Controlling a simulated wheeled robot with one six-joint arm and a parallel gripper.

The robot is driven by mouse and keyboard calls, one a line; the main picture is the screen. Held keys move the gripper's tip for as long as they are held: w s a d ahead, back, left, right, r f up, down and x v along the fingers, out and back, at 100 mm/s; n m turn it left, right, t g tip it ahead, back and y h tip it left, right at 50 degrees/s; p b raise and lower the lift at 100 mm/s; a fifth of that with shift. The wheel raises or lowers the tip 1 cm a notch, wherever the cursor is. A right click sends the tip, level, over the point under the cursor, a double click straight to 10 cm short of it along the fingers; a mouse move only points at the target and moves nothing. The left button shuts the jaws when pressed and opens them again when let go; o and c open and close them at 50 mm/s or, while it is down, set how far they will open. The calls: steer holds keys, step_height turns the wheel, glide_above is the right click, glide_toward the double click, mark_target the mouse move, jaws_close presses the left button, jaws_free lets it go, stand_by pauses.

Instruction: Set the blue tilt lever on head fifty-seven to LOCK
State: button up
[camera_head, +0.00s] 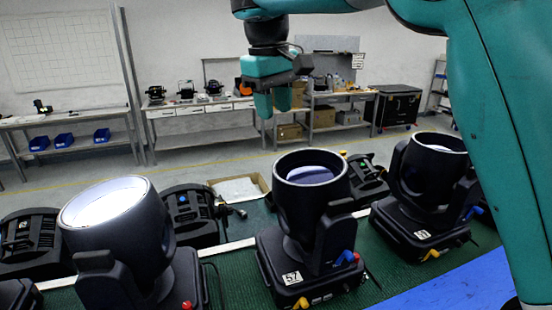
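Head fifty-seven (311,205) stands upright in the middle, a black moving head with a wide round lens; its white label (292,278) reads 57. Its blue tilt lever (344,257) shows low on the right side of the yoke, beside a red part (357,257). The lever is small here, and I cannot read LOCK or any other marking by it. A yellow lever (301,303) is on the base front. My gripper (273,105) hangs in the air above and behind the head, pointing down, apart from it. The fingers overlap in this view, so their gap is unclear.
Similar heads stand left (115,235) and right (432,180) on the green mat (235,282). Black units (188,213) and an open cardboard box (240,189) lie behind. A blue surface (455,290) is front right. Workbenches line the back wall.

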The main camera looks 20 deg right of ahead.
mark_target(279, 178)
steer(key=f+b, duration=0.5)
steer(key=d+f+b, duration=0.1)
steer(key=f+b, duration=0.4)
steer(key=f, duration=0.1)
steer(key=f+b, duration=0.5)
steer(key=f, duration=0.1)
steer(key=shift+w+d+f+b, duration=0.1)
steer(key=shift+w+d+b, duration=0.05)
steer(key=shift+w+b, duration=0.2)
jaws_close()
